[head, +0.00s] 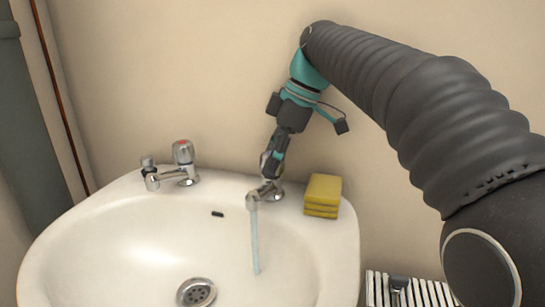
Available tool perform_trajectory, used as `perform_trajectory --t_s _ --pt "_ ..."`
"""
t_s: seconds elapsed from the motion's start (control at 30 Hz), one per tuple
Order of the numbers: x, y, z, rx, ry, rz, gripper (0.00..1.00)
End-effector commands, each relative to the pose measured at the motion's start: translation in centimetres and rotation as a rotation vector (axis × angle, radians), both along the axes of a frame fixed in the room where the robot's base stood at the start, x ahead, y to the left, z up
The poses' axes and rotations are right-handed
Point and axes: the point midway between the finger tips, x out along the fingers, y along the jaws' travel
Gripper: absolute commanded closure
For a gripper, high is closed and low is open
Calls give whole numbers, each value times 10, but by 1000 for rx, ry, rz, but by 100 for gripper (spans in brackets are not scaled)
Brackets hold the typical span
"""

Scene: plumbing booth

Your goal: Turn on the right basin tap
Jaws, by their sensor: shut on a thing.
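The right basin tap (254,195) is chrome and stands at the back right of the white basin (130,225). A stream of water (255,245) falls from its spout into the bowl. My gripper (271,166) comes down from above and is shut on the tap's head, which its fingers mostly hide. The left basin tap (183,154), chrome with a red mark on top, stands at the back left, with no water showing from its spout.
Yellow sponges (323,195) lie stacked on the rim just right of the right tap. A small chrome fitting (148,164) is beside the left tap. The drain (196,292) is open in view. A white slatted rack (415,292) stands at the lower right. The wall is close behind.

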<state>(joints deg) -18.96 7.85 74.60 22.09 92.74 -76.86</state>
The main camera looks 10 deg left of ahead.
Motion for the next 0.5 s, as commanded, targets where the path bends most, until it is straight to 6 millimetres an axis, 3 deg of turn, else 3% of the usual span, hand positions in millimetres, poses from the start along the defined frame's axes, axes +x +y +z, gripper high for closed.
perform_trajectory --t_s 0.17,0.2,0.27,0.5 --pt "0 0 -1 0 1 -1 85" --pt "0 0 -1 0 1 -1 41" --pt "0 0 -1 0 1 -1 26" --pt "0 0 0 0 0 -1 25"
